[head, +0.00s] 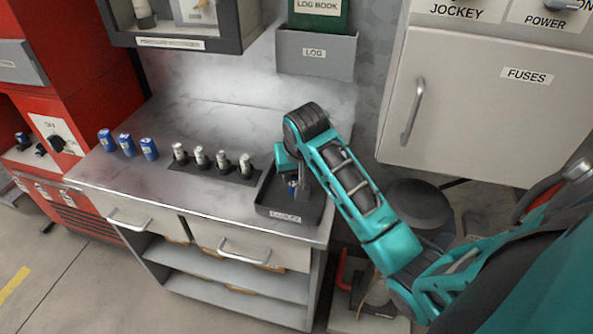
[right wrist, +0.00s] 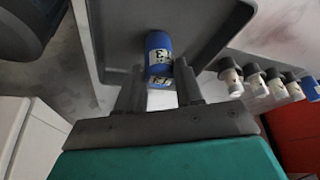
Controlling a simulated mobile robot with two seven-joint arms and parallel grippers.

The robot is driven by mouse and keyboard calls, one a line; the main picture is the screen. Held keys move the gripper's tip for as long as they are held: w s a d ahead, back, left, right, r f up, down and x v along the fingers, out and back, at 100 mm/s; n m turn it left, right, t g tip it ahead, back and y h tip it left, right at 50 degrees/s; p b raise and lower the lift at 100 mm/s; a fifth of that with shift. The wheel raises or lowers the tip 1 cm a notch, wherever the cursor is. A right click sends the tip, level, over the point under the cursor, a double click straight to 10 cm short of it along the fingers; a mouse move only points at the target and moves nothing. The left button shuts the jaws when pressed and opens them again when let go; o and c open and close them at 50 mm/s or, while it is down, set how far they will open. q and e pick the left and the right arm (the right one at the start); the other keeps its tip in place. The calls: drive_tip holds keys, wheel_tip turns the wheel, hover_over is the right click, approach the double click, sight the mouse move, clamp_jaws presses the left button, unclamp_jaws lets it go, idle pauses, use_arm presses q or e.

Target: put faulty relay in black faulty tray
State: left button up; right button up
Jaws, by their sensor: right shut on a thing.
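The black tray (head: 268,206) has a label on its front and stands at the right end of the counter; its floor and walls also show in the right wrist view (right wrist: 205,20). My right gripper (head: 302,190) points down inside the tray. It is shut on a relay with a pale label (right wrist: 161,98), low between the fingers. A blue labelled cylinder (right wrist: 158,45) shows just beyond the fingertips, partly overlapping it; I cannot tell whether these are one piece or two. In the head view, a bit of blue (head: 292,184) shows beside the fingers. My left gripper is not in view.
A dark strip (head: 213,173) holding several pale-topped relays stands left of the tray. Three blue cylinders (head: 127,144) stand further left on the counter (head: 200,115). A log holder (head: 315,54) hangs behind; a fuse cabinet (head: 480,110) is at the right.

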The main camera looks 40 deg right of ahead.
drive_tip(key=shift+f, duration=0.15)
drive_tip(key=o, duration=1)
drive_tip(key=shift+o, duration=0.2)
drive_tip(key=v, duration=1.2)
drive_tip(key=shift+s, duration=0.1)
